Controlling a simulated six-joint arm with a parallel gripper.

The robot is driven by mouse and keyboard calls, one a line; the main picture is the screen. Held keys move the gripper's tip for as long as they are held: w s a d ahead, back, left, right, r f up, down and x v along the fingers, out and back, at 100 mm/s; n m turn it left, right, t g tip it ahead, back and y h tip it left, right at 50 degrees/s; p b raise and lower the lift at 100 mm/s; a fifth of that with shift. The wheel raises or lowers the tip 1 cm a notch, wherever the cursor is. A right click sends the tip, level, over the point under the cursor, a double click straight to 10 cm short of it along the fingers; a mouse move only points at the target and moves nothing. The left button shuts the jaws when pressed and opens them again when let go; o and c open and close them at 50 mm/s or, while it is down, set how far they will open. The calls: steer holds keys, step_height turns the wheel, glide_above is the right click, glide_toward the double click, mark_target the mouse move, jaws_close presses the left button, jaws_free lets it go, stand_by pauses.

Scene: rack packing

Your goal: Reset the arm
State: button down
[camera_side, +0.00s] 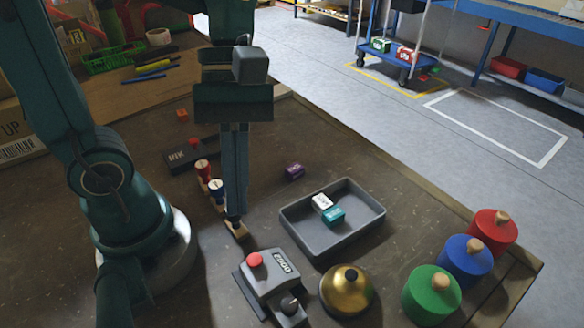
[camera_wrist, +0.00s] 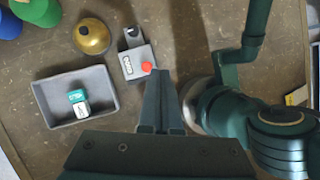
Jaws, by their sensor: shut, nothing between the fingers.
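My gripper (camera_side: 236,215) points straight down over the table, to the left of the grey tray, with its fingers together and nothing between them. In the wrist view my gripper (camera_wrist: 161,80) shows as two dark fingers side by side. Its tips are close to a wooden block (camera_side: 237,229) at the near end of a row holding a red and a blue spool-like piece. I cannot tell whether the tips touch it.
The grey tray (camera_side: 292,224) holds a white block (camera_side: 322,202) and a teal block (camera_side: 333,216). A purple block (camera_side: 294,171) lies behind it. A grey device with a red button (camera_side: 255,260), a brass dome (camera_side: 347,290) and coloured cylinders (camera_side: 466,259) stand nearby.

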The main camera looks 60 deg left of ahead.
steer(key=w+a+m+t+y, duration=0.1)
steer(key=a+m+t+y, duration=0.1)
steer(key=m, duration=0.5)
steer(key=w+a+r+m+t+y, duration=0.1)
steer(key=w+a+m+t+y, duration=0.1)
steer(key=a+m+t, duration=0.2)
steer(key=shift+a+r+m+t, duration=0.15)
steer(key=shift+a+m+t, duration=0.2)
steer(key=shift+m+t, duration=1.15)
